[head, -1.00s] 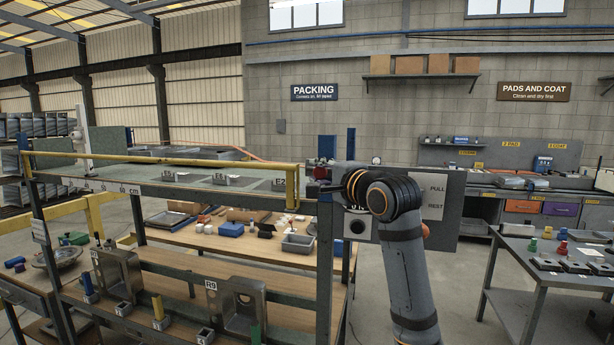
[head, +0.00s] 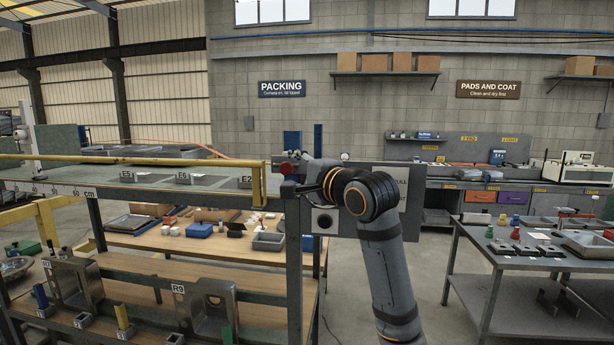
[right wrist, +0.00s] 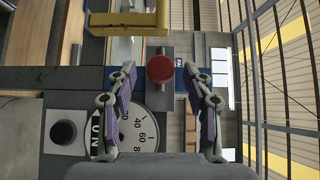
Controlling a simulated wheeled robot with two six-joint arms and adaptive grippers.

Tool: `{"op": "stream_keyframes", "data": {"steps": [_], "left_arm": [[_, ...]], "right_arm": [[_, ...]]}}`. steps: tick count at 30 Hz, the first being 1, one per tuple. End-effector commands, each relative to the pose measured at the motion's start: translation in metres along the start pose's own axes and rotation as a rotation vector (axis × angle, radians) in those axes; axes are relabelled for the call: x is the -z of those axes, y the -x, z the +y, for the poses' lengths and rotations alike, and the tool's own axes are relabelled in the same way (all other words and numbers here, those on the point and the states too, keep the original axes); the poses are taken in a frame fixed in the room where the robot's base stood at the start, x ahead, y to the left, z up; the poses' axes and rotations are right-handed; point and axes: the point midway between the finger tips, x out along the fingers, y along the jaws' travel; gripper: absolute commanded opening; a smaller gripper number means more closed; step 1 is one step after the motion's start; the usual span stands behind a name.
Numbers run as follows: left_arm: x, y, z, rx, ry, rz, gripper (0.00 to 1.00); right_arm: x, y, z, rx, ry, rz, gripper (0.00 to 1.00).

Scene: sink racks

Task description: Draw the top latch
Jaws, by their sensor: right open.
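A red round knob (head: 287,168), which looks like the top latch, sits at the upper left of the grey panel (head: 375,172) at the rack's right end. In the right wrist view the red knob (right wrist: 160,68) lies between my fingertips, apart from both. My right gripper (right wrist: 160,88) is open and empty. In the head view my right gripper (head: 308,187) is close to the knob, and my wrist hides part of it and of the panel. My left gripper is in no view.
A dial (right wrist: 135,128) and a black knob (right wrist: 63,132) are on the panel near my fingers. A yellow rail (head: 130,160) runs along the rack's top shelf and ends beside the red knob. A grey bench (head: 535,262) stands at the right, with open floor before it.

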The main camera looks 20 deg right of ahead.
Motion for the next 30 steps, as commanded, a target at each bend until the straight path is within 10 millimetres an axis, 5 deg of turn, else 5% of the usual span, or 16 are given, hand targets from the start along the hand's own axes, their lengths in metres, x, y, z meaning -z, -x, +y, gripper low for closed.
{"op": "stream_keyframes", "data": {"steps": [6, 12, 30], "left_arm": [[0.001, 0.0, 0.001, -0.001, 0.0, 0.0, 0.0], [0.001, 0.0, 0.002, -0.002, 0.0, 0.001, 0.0], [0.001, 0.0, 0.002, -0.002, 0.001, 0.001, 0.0]], "right_arm": [[0.003, 0.056, 0.001, -0.002, 0.011, 0.009, 0.51], [0.004, 0.083, 0.0, 0.0, 0.007, 0.007, 0.51], [0.002, 0.095, 0.001, -0.002, 0.0, 0.001, 0.51]]}}
